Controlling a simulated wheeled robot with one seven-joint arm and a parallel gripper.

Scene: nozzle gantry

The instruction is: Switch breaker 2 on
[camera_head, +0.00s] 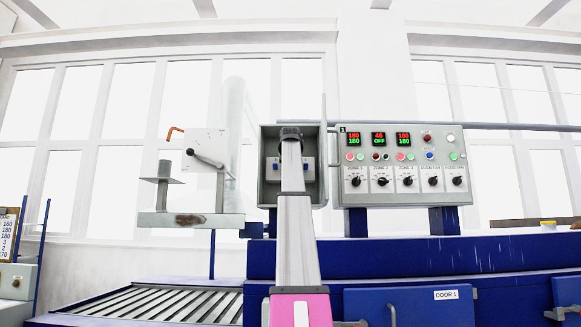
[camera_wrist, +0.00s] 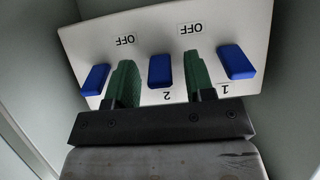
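The breaker panel (camera_wrist: 245,20) shows upside down in the wrist view, with three blue levers in a row. The middle blue lever, breaker 2 (camera_wrist: 160,70), has an upside-down "2" below it. The right lever, breaker 1 (camera_wrist: 237,62), has a "1" below it. My gripper (camera_wrist: 162,72) is open, its green fingers on either side of the breaker 2 lever, with visible gaps. Whether that lever is on or off is unclear. In the head view, my arm partly hides the panel inside the open grey breaker box (camera_head: 267,192).
A third blue lever (camera_wrist: 95,79) is close left of my left finger. The box walls enclose the panel closely. A control panel (camera_head: 395,194) with displays and knobs stands right of the box. A plate with a lever (camera_head: 205,150) and a roller conveyor (camera_head: 150,303) are on the left.

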